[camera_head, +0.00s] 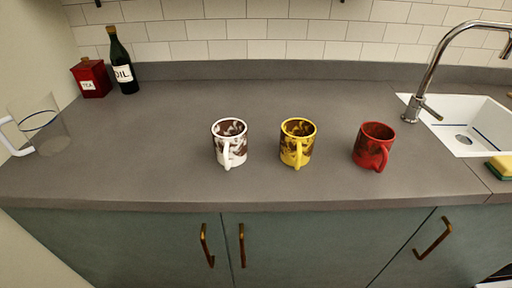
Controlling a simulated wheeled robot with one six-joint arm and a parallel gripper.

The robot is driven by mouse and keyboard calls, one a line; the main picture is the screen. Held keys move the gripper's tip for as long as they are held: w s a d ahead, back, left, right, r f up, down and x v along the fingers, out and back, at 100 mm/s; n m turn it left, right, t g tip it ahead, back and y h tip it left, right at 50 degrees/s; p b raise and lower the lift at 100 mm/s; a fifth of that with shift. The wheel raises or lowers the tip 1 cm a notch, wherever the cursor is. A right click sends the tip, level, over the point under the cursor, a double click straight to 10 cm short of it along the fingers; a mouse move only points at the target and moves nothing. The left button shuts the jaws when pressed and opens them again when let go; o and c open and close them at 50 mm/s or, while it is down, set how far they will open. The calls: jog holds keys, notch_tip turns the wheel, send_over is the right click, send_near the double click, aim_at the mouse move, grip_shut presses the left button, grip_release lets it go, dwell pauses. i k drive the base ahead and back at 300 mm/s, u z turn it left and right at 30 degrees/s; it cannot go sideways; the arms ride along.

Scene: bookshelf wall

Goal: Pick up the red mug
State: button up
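The red mug (372,148) stands upright on the grey counter (180,180), right of the middle, with its handle toward the front right. It has a dark pattern on it. A yellow mug (297,143) stands to its left, and a white mug (229,143) stands farther left. Both have their handles toward the front. The three mugs stand apart in a rough row. My gripper is not in view.
A sink (470,129) with a curved faucet (432,75) and a sponge (500,166) is at the right. A glass jug (40,127), a red tea box (92,78) and a dark oil bottle (123,62) are at the left. The counter's front edge is close to the mugs.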

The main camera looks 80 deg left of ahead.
aim_at(374, 140)
jog(key=u, duration=0.4)
jog(key=i, duration=0.65)
jog(key=u, duration=2.6)
